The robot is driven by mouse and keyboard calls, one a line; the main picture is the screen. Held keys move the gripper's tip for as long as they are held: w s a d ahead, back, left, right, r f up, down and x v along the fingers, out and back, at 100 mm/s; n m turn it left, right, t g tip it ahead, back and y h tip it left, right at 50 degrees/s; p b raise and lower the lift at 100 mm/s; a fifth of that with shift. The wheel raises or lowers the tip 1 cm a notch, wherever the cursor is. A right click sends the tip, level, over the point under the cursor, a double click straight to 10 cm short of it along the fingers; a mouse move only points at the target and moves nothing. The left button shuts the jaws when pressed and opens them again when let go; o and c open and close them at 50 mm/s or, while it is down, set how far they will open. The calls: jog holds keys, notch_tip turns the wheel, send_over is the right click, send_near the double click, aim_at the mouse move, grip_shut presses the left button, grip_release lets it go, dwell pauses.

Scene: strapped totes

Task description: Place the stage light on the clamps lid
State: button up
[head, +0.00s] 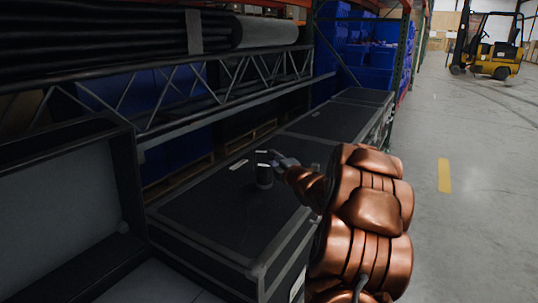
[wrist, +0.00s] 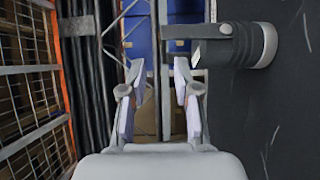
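The stage light (head: 264,176) is a small dark cylinder standing upright on the black lid (head: 215,215) of a strapped case. In the wrist view the stage light (wrist: 238,45) is at the upper right, with a pale ring at the end against the dark lid (wrist: 290,110). My gripper (head: 274,157) is close to the top of the light in the head view. In the wrist view my gripper (wrist: 157,75) has its fingers spread with nothing between them, and the light is beside them. I cannot read which lid is the clamps lid.
An open case (head: 65,190) with a raised lid stands at the left. A metal truss (head: 225,85) and rolled dark material (head: 262,32) lie on the rack behind. Further black cases (head: 340,120) continue beyond. A forklift (head: 488,45) stands far off; the right floor is clear.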

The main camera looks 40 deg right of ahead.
jog(key=shift+p+v, duration=0.3)
jog(key=shift+v, duration=2.25)
jog(key=s+a+r+m+g+p, duration=0.2)
jog(key=a+r+m+g+p, duration=0.25)
jog(key=a+p, duration=0.35)
jog(key=s+a+r+m+g+p, duration=0.2)
jog(key=a+r+m+g+p, duration=0.3)
jog(key=a+p, duration=0.4)
jog(key=s+a+r+m+g+y+p, duration=0.1)
jog(key=s+a+r+m+g+p, duration=0.1)
jog(key=s+a+r+p, duration=0.3)
jog(key=s+a+r+m+g+y+p, duration=0.1)
jog(key=s+a+r+g+p, duration=0.3)
jog(key=s+a, duration=0.7)
jog(key=s+a+r+m+g+y+p, duration=0.2)
jog(key=s+a+r+p, duration=0.3)
jog(key=s, duration=1.1)
jog(key=a+g+p, duration=0.1)
jog(key=a+p, duration=0.1)
jog(key=a, duration=0.2)
jog(key=shift+r+m+g, duration=0.35)
jog(key=shift+r, duration=0.05)
jog(key=shift+o, duration=0.6)
jog(key=shift+s, duration=0.1)
